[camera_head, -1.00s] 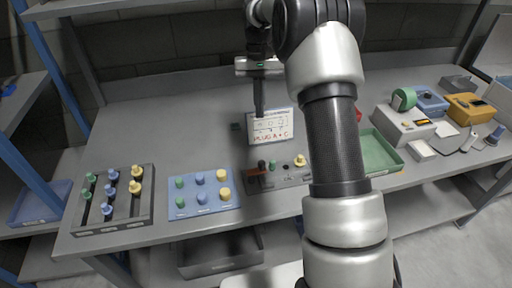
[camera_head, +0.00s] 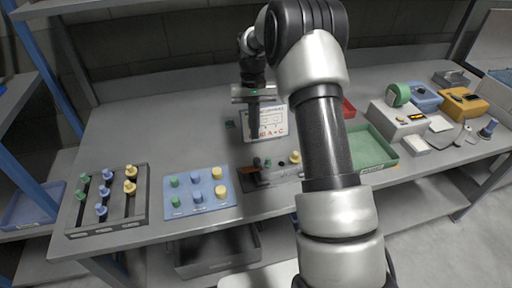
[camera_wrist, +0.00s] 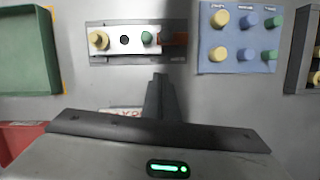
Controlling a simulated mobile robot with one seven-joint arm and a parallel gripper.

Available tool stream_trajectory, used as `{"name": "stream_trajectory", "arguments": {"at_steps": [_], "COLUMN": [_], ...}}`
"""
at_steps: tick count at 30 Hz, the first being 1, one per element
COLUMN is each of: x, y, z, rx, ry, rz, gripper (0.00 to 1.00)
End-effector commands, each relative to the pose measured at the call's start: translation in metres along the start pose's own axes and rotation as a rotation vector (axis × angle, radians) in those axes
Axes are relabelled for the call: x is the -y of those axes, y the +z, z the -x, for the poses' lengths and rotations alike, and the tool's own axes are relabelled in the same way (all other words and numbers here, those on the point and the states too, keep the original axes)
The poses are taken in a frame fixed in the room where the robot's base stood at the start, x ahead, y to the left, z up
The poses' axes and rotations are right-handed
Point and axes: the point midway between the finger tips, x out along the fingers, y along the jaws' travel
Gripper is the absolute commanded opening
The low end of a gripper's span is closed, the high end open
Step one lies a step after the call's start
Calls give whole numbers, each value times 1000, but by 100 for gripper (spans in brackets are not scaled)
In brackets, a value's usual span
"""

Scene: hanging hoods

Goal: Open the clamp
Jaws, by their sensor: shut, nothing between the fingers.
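The fixture (camera_head: 290,174) is a narrow dark base with a light plate, near the front edge of the bench. Its red-brown block (camera_head: 248,170), apparently the clamp, is at the left end, with a dark upright part beside it. In the wrist view this block (camera_wrist: 173,40) is at the right end of the plate, beside a green peg (camera_wrist: 147,38), a dark hole and a yellow peg (camera_wrist: 99,40). My gripper (camera_head: 254,136) is shut and empty, pointing down above and behind the fixture, apart from it. Its fingertips (camera_wrist: 160,77) show just below the fixture in the wrist view.
A blue board (camera_head: 200,205) with several pegs and a dark slotted rack (camera_head: 142,212) stand to the left. A green tray (camera_head: 372,160) and a grey device (camera_head: 398,120) are to the right. A white sign (camera_head: 272,121) stands behind my gripper.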

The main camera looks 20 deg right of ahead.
Motion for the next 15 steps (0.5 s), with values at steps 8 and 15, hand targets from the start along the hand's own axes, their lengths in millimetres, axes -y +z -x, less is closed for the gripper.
{"name": "stream_trajectory", "arguments": {"at_steps": [8, 15], "x": [0, 0], "y": [20, 37], "z": [-34, -40], "rx": [-1, -2], "ry": [1, 1], "rz": [1, 2], "gripper": [0, 0]}}
